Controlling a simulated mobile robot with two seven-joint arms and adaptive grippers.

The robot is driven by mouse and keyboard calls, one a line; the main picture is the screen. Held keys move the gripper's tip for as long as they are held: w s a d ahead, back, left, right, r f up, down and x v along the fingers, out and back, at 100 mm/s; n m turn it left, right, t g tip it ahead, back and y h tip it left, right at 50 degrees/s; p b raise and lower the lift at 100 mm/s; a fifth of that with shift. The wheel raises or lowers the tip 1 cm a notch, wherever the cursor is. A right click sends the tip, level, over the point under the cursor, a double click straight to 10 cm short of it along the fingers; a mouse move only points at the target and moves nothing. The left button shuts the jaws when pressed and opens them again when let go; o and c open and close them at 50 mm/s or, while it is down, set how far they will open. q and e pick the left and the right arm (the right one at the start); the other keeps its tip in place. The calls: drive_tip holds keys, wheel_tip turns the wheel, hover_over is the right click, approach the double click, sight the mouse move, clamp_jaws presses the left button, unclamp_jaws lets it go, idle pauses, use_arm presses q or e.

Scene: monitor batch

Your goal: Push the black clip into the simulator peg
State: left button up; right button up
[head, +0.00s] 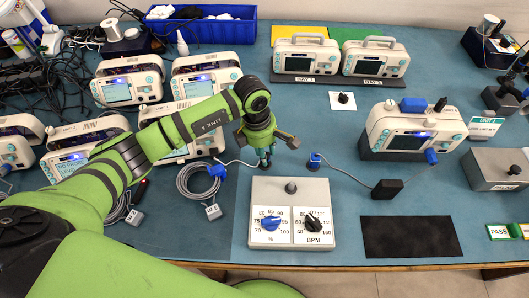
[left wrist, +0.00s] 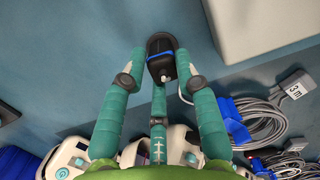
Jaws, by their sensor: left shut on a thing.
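My left gripper (head: 264,158) hangs above the blue table, behind and left of the simulator box (head: 262,192). In the left wrist view its teal fingers (left wrist: 160,75) are shut around the black clip (left wrist: 160,44), which has a blue stripe and a white cable. In the head view the fingers mostly hide the clip. The simulator peg (head: 290,187) is a short dark stub standing on the box's top, right of and nearer than the gripper. The clip is apart from it. A pale box corner (left wrist: 265,25) shows at upper right in the wrist view. My right gripper is not seen.
A coiled grey cable (head: 189,181) with a blue plug (head: 217,171) lies left of the box. The box's front carries a blue knob (head: 269,223) and a black knob (head: 312,222).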

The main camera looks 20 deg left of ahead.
sight(267, 153)
use_arm(q)
drive_tip(key=shift+r, duration=0.45)
wheel_tip(267, 153, up, 3)
drive_tip(key=shift+f+b, duration=0.1)
drive_tip(key=shift+b, duration=0.55)
drive_tip(key=s+d+r+b, duration=0.2)
drive_tip(key=s+d+r, duration=0.3)
drive_tip(key=d, duration=0.5)
wheel_tip(267, 153, up, 2)
drive_tip(key=shift+d+r+b, duration=0.1)
drive_tip(key=shift+d+b, duration=0.2)
drive_tip(key=shift+b, duration=0.1)
drive_tip(key=shift+s, duration=0.1)
clamp_jaws()
